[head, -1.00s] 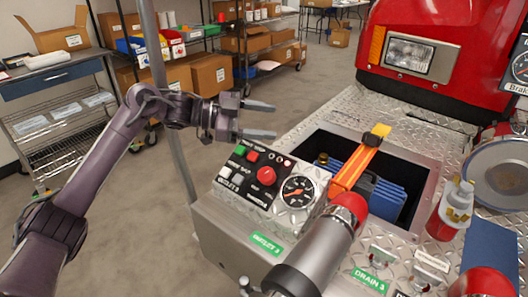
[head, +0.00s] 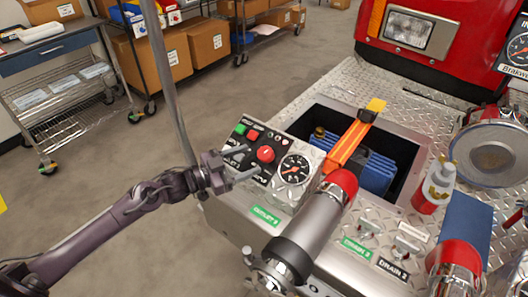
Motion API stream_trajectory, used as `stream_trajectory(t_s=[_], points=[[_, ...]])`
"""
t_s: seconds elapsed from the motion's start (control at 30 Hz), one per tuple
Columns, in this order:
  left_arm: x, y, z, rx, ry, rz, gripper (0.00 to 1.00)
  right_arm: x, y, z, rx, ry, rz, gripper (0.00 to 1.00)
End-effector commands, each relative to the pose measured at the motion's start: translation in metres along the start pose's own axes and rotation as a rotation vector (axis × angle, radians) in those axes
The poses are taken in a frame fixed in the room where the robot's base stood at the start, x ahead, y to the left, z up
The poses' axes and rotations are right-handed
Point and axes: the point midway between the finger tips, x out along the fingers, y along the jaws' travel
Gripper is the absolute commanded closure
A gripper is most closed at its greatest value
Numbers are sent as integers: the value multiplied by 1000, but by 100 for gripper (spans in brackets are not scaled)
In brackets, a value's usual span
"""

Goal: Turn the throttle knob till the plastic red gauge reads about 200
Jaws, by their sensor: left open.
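The red throttle knob (head: 266,154) sits on the black control panel (head: 243,133) on the bumper. The round gauge (head: 294,169), with a dark face and red needle, is just right of it; its numbers are too small to read. My left gripper (head: 242,164) is open, its two fingers pointing right toward the knob over the panel's left side. It looks apart from the knob, and the fingers hide some of the panel's lower switches. My right gripper is not in view.
A grey hose nozzle with a red end (head: 310,230) stands right in front of the gauge. An open compartment behind holds blue items (head: 372,170) and an orange strap (head: 350,141). A vertical pole (head: 170,85) rises beside my left arm. A white-and-red bottle (head: 435,187) stands at right.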

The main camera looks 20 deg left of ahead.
Motion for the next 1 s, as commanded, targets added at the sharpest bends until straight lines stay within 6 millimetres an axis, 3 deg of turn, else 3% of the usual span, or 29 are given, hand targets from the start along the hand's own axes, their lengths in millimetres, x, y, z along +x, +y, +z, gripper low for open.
stream_trajectory(t_s=[0.33,0.73,1.0], points=[[52,0,-1,-1,1,1,39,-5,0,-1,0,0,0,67],[60,1,0,0,-1,3,39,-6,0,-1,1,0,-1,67],[59,1,0,0,-1,3,75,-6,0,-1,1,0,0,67]])
